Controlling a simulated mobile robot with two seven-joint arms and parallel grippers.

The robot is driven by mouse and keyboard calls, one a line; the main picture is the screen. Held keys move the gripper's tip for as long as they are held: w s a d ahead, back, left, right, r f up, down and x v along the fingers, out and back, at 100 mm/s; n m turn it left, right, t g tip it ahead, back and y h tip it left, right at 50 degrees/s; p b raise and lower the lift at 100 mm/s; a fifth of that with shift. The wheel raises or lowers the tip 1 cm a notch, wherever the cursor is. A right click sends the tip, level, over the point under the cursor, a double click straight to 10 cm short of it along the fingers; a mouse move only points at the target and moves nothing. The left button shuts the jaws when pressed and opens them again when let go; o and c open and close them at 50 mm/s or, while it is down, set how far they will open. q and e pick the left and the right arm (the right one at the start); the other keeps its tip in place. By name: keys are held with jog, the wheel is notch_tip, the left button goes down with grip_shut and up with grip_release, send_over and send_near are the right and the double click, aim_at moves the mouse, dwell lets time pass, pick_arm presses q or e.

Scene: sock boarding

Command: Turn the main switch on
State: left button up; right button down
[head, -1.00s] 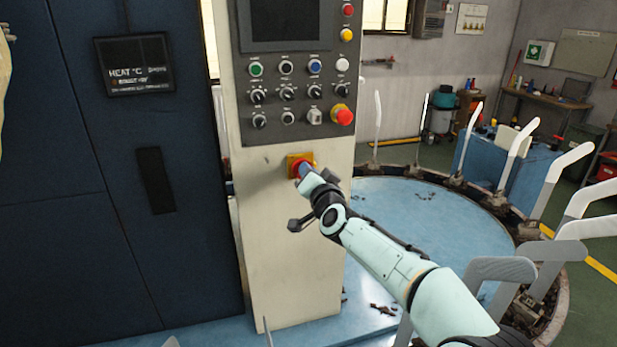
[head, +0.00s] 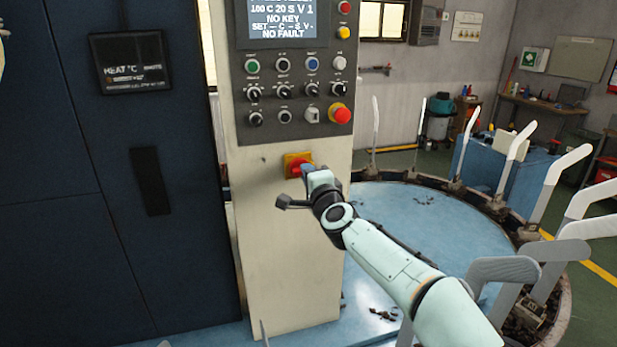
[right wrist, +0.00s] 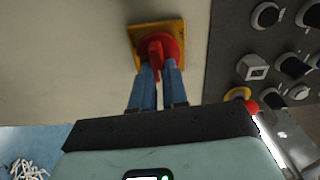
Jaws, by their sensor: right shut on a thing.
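The main switch (head: 296,166) is a red rotary handle on a square yellow plate, on the cream pillar below the control panel. In the right wrist view the red handle (right wrist: 156,58) sits between the two blue fingers of my right gripper (right wrist: 159,74), which is shut on it. In the head view the right gripper (head: 308,170) reaches the switch from the right and partly hides it. The panel screen (head: 283,20) is lit and reads "100 C 20 S V 1", "NO KEY" and "NO FAULT". My left gripper is not in view.
Buttons and knobs fill the grey panel (head: 268,137), with a red mushroom button (head: 340,114) close above the switch. A dark blue cabinet (head: 60,250) stands left. A round blue table (head: 415,215) ringed by upright pale boards (head: 517,140) lies right.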

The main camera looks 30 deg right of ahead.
jog(key=shift+m, duration=0.5)
jog(key=c, duration=1.1)
grip_release()
jog(key=shift+c, duration=0.2)
jog(key=shift+s, duration=0.15)
jog(key=b+v, duration=0.1)
jog(key=v, duration=1.2)
jog(key=shift+b, duration=0.3)
jog(key=shift+a, duration=0.1)
